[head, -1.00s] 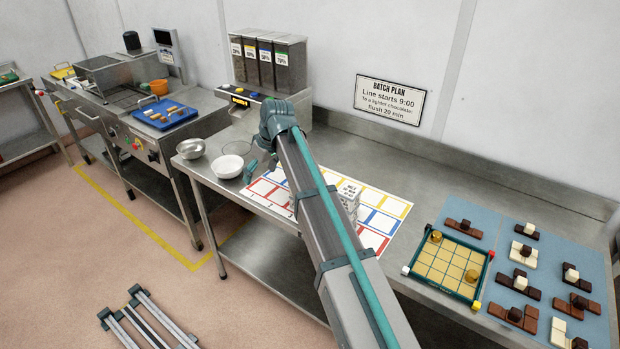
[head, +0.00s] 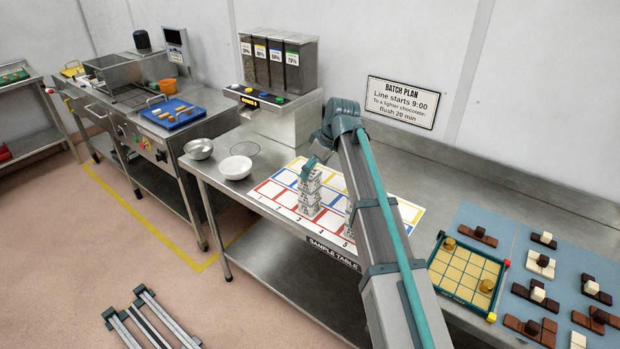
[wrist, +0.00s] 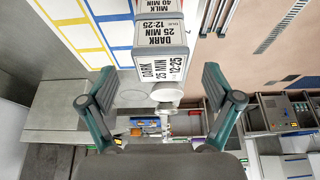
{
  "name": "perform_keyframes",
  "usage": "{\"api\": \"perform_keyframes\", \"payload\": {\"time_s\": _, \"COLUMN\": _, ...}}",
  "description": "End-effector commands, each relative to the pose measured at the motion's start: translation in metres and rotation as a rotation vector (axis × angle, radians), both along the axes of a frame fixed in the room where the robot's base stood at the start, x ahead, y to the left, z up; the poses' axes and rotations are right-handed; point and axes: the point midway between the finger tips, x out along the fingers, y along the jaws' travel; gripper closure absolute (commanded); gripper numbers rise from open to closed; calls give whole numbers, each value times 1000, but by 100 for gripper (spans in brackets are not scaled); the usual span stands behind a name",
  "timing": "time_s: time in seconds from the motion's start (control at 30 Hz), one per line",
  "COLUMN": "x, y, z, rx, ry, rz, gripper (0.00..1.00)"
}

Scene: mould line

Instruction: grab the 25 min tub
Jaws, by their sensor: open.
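The 25 min tub (wrist: 162,68) is white with black print reading DARK 25 MIN 12-25. In the wrist view it tops a stack, with a MILK 40 MIN tub (wrist: 160,6) under it. In the head view the stack (head: 309,196) stands on the colour-gridded sheet. My gripper (wrist: 158,76) is open and empty, with one finger to each side of the tub in the wrist view. I cannot tell whether the fingertips reach down beside it. In the head view my gripper (head: 309,168) is at the stack's top, partly hidden by my arm.
Another tub stack (head: 349,217) stands close to the right, partly behind my arm. A white bowl (head: 235,168) and a metal bowl (head: 199,149) are at the left end of the table. The dispenser (head: 277,85) stands behind. A gold-gridded tray (head: 465,272) lies right.

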Motion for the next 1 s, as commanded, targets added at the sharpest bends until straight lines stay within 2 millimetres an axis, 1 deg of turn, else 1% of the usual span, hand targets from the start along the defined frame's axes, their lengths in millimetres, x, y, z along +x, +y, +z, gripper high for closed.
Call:
{"api": "perform_keyframes", "payload": {"time_s": 0.07, "x": 0, "y": 2, "z": -3, "rx": 0, "ry": 1, "rz": 0, "gripper": 10}}
{"api": "perform_keyframes", "payload": {"time_s": 0.43, "x": 8, "y": 14, "z": -41, "rx": 0, "ry": 1, "rz": 0, "gripper": 10}}
{"api": "perform_keyframes", "payload": {"time_s": 0.57, "x": 9, "y": 15, "z": -46, "rx": 0, "ry": 0, "rz": 0, "gripper": 10}}
{"api": "perform_keyframes", "payload": {"time_s": 0.77, "x": 9, "y": 15, "z": -46, "rx": -1, "ry": -1, "rz": 0, "gripper": 10}}
{"api": "perform_keyframes", "payload": {"time_s": 0.87, "x": 9, "y": 15, "z": -46, "rx": -1, "ry": -1, "rz": 0, "gripper": 25}}
{"api": "perform_keyframes", "payload": {"time_s": 1.0, "x": 9, "y": 15, "z": -46, "rx": 0, "ry": 0, "rz": -1, "gripper": 49}}
